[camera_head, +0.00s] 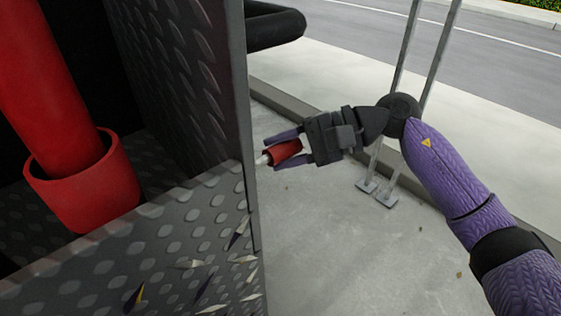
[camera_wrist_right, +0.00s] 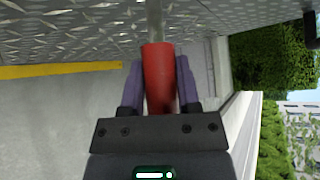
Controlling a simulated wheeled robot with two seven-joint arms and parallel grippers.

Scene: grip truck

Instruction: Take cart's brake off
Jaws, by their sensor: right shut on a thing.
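The cart (camera_head: 185,230) fills the left of the head view, with dark diamond-plate walls. A red brake handle (camera_head: 284,152) on a pale rod sticks out from the cart's right side. My right gripper (camera_head: 287,150) is shut on this handle, its purple fingers on either side of it. In the right wrist view the red handle (camera_wrist_right: 159,75) lies between both fingers, and its metal rod runs up to the cart's plate. The far end of the rod is hidden behind the cart's edge in the head view. My left gripper is not in view.
A red cylinder stands in a red cup-shaped holder (camera_head: 88,190) on the cart. A black padded bar (camera_head: 275,28) juts out at the cart's top. Metal posts (camera_head: 430,60) stand behind my right arm. Concrete ground (camera_head: 350,250) is clear below the gripper.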

